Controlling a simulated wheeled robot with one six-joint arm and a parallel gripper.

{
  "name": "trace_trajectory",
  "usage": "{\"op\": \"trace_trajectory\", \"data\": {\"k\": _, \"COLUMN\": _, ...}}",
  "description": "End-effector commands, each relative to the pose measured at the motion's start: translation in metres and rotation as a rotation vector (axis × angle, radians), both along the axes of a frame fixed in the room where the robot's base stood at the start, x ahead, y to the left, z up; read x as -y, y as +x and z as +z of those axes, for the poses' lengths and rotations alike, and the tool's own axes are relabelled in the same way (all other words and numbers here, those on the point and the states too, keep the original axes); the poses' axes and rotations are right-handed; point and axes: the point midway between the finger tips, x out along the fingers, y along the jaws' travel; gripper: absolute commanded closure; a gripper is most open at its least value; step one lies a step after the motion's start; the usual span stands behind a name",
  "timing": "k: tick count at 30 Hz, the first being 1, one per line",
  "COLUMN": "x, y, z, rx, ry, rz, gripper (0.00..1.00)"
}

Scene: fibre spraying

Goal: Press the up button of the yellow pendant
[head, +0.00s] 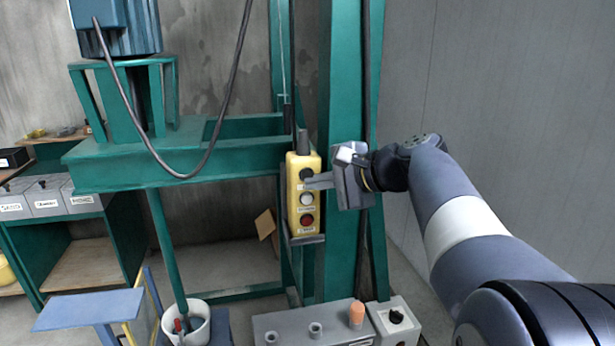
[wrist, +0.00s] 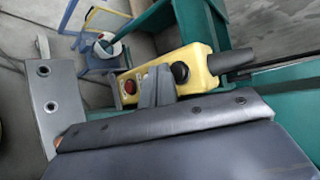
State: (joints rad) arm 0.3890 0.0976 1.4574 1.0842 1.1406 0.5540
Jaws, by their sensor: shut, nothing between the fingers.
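The yellow pendant (head: 292,195) hangs upright on the green frame, with a black button (head: 306,174) at the top, a white one (head: 307,198) in the middle and a red one (head: 307,221) at the bottom. My gripper (head: 310,182) is shut and empty, its tips at the pendant's front between the black and white buttons. In the wrist view the shut fingers (wrist: 157,82) cover the middle of the pendant (wrist: 199,68); the black button (wrist: 180,73) and red button (wrist: 129,87) show on either side. I cannot tell whether the tips touch. The small labels are unreadable.
A green upright post (head: 340,90) stands right behind my gripper. A grey box (head: 290,322) with an orange knob and a control box (head: 398,322) stand below. A white bucket (head: 197,325) and a blue-topped stand (head: 90,308) are at lower left. A dark cable loops at upper left.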

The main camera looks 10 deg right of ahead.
Motion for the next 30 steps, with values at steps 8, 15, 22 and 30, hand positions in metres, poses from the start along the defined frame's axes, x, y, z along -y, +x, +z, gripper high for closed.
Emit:
{"op": "trace_trajectory", "data": {"k": 8, "x": 0.0000, "y": 0.0000, "z": 0.0000, "rx": 0.000, "ry": 0.000, "rz": 0.000, "gripper": 1.00}}
{"op": "trace_trajectory", "data": {"k": 15, "x": 0.0000, "y": 0.0007, "z": 0.0002, "rx": 0.000, "ry": 0.000, "rz": 0.000, "gripper": 1.00}}
{"op": "trace_trajectory", "data": {"k": 22, "x": 0.0001, "y": 0.0080, "z": 0.0009, "rx": 0.000, "ry": 0.000, "rz": 0.000, "gripper": 1.00}}
{"op": "trace_trajectory", "data": {"k": 30, "x": 0.0001, "y": 0.0086, "z": 0.0001, "rx": 0.000, "ry": 0.000, "rz": 0.000, "gripper": 1.00}}
